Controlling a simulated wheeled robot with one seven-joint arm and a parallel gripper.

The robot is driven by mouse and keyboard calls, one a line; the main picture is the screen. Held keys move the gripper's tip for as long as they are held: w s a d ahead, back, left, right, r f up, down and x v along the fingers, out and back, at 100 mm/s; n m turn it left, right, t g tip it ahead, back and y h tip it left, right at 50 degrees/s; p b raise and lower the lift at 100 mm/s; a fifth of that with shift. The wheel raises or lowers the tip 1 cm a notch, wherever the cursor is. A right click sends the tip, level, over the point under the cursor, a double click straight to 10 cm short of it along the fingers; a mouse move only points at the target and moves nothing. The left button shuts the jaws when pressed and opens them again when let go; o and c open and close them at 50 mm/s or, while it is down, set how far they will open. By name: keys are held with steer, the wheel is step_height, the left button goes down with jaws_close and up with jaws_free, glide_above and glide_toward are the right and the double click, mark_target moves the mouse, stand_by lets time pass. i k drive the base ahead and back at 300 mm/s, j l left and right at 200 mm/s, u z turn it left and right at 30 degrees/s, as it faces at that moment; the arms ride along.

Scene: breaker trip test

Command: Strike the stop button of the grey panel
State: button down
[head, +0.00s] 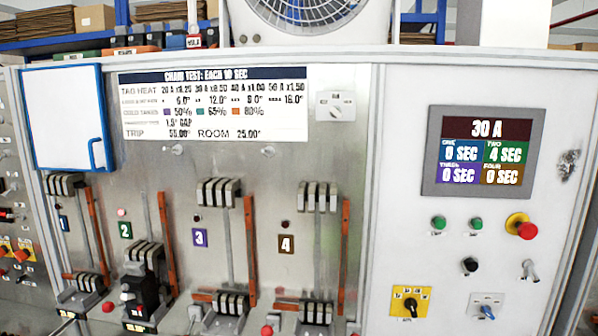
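The grey panel (400,190) fills the right side of the head view, upright and pale. Its stop button (526,230) is a red mushroom head on a yellow round base, at the panel's right, below the display. Nothing covers or touches the button. Whether it is pressed in or out cannot be told. My gripper is not visible in the head view.
The display (486,152) reads 30 A. Numbered breakers (218,192) line the metal board at left.

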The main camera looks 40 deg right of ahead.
mark_target(527, 230)
steer(key=z, duration=2.3)
